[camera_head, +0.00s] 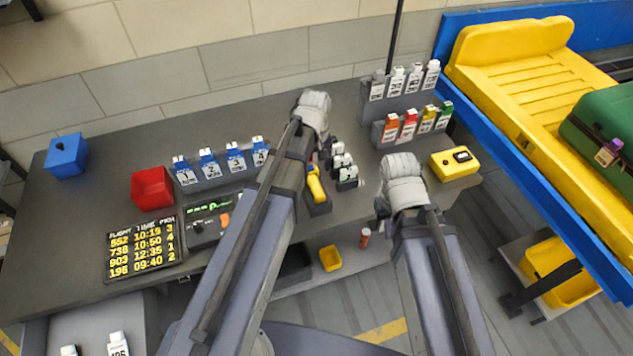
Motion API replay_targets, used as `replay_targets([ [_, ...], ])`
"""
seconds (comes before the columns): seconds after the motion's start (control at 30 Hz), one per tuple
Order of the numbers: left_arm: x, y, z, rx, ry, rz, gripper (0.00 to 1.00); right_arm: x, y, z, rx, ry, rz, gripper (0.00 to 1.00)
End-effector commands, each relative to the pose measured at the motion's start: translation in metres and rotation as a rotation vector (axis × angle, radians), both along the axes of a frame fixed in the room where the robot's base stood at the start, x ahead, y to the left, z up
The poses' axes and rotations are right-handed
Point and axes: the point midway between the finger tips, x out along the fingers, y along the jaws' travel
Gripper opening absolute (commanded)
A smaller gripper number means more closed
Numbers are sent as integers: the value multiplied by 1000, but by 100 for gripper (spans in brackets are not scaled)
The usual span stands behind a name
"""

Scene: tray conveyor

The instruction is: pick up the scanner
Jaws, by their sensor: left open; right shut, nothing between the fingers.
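The scanner (315,184) is a yellow hand-held device with a dark end. It sits in a dark holder on the grey desk, just right of my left forearm, which passes close in front of its left side. My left gripper (311,112) is over the back of the desk, beyond the scanner in the picture, open and empty; its fingers are mostly hidden. My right gripper (401,182) is over the desk's front right part, to the right of the scanner, shut and empty. Neither gripper visibly touches the scanner.
Racks of tags (402,110) stand behind. A yellow box (455,163) is at the desk's right end. A red bin (152,188), a blue bin (66,156) and a flight board (142,249) are left. A conveyor carries yellow trays (520,60).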

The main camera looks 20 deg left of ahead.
Motion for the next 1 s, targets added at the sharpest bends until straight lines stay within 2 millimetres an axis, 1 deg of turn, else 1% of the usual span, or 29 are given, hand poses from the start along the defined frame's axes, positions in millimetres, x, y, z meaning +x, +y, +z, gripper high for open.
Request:
replay_targets([
  [0.03,0,0,-8,0,0,-1,78,0,0,-8,0,0,0,0],
  [0.2,0,0,-23,0,0,-2,78,0,0,-23,0,0,-1,0],
  [0.37,0,-1,-22,0,0,-2,78,0,0,-22,0,0,-1,0],
  [0.47,0,-1,-25,0,0,-3,78,0,0,-25,0,0,-1,0],
  [0.57,-1,-1,-33,0,0,-3,78,0,0,-33,0,0,-1,0],
  [0.83,-2,-2,-67,0,0,-3,78,0,0,-67,0,0,-1,0],
  [0.9,-2,-2,-73,0,0,-3,78,0,0,-73,0,0,-1,0],
  [1.0,-1,-2,-75,1,1,-3,78,0,0,-75,0,0,-1,0],
])
